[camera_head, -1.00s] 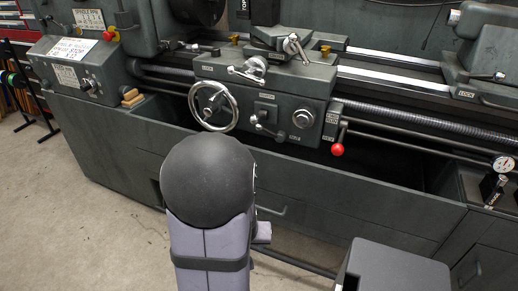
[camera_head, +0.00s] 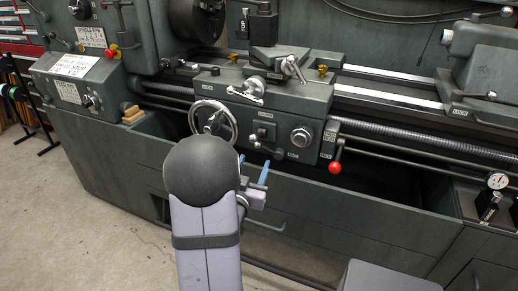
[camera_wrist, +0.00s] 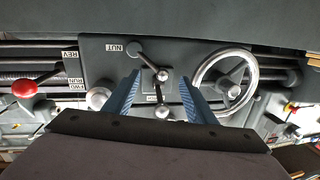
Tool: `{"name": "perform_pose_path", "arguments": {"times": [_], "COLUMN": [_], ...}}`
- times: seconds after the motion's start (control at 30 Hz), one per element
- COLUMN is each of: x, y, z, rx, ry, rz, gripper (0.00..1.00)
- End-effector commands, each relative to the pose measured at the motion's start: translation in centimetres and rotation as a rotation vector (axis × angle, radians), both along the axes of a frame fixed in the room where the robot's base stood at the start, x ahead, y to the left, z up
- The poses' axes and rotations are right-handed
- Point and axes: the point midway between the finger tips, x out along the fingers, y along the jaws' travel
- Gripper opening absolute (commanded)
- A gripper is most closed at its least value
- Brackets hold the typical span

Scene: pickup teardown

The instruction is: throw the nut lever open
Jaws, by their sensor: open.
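The nut lever (camera_wrist: 148,58) shows in the wrist view on the dark apron, its dark knob end beside the NUT label (camera_wrist: 115,47) and its bright hub between my fingers. In the head view the lever (camera_head: 267,149) is small, below the carriage. My gripper (camera_wrist: 160,84) has two blue fingers, open and empty, either side of the hub and a second short lever (camera_wrist: 158,92). In the head view my gripper (camera_head: 252,166) is just in front of the apron. I cannot tell whether the fingers touch the lever.
A chrome handwheel (camera_wrist: 250,77) is close beside my fingers in the wrist view. A red-knobbed lever (camera_head: 335,167) hangs right of the apron in the head view. A dark chip tray opens below. Floor is bare at the left (camera_head: 60,220).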

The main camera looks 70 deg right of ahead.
Motion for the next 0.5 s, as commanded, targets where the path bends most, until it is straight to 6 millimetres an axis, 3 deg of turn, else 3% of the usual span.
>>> {"name": "perform_pose_path", "arguments": {"times": [0.1, 0.3, 0.5], "x": [-0.1, 0.0, 0.2], "y": [0.0, -0.3, -2.1], "z": [1.0, 1.2, 1.2], "rx": [-0.04, -0.046, -0.046], "ry": [-0.008, -0.011, -0.011], "rz": [-0.004, -0.004, -0.004], "gripper": [0.51, 0.51, 0.51]}}
